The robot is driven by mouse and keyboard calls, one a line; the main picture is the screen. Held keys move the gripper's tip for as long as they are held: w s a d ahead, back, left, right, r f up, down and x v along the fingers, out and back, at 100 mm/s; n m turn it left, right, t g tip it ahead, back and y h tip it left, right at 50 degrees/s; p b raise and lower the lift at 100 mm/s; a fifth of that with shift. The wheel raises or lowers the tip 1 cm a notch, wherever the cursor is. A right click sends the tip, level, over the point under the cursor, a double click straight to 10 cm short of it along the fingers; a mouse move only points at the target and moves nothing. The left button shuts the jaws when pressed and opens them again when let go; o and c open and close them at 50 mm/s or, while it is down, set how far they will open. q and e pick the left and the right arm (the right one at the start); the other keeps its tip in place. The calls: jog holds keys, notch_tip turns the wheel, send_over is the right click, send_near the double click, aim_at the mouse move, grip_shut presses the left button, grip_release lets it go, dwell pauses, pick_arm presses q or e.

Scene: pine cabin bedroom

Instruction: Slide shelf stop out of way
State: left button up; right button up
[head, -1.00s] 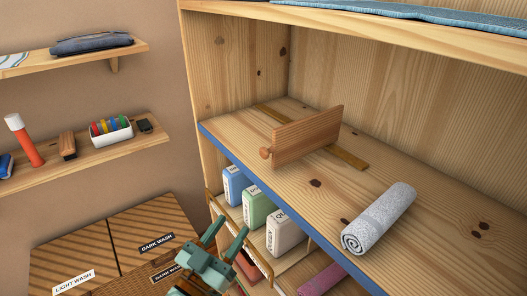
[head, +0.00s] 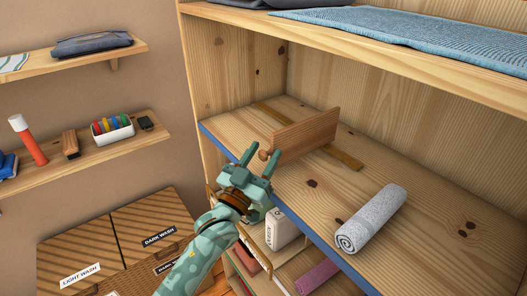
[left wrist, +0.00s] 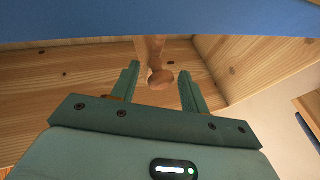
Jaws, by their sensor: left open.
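The shelf stop (head: 305,136) is an upright brown wooden board standing on the shelf, across a darker wooden rail (head: 345,160). Its round knob (head: 264,154) faces the shelf's front edge. My left gripper (head: 263,157) is open at the front edge, its two fingers pointing at the knob. In the left wrist view the knob (left wrist: 161,80) appears between the open fingertips (left wrist: 159,76), with the stop's narrow edge (left wrist: 154,47) behind it. I see no contact, and cannot tell how deep the knob sits between the fingers. My right gripper is out of view.
The blue shelf edge (head: 321,245) runs just under my gripper; it also crosses the wrist view (left wrist: 160,20). A rolled grey towel (head: 371,218) lies to the right on the shelf. A shelf with a blue cloth (head: 420,35) is above. Boxes (head: 284,229) stand below.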

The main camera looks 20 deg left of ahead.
pick_arm(q)
jog(key=shift+w+d+r, duration=0.1)
jog(key=shift+w, duration=0.15)
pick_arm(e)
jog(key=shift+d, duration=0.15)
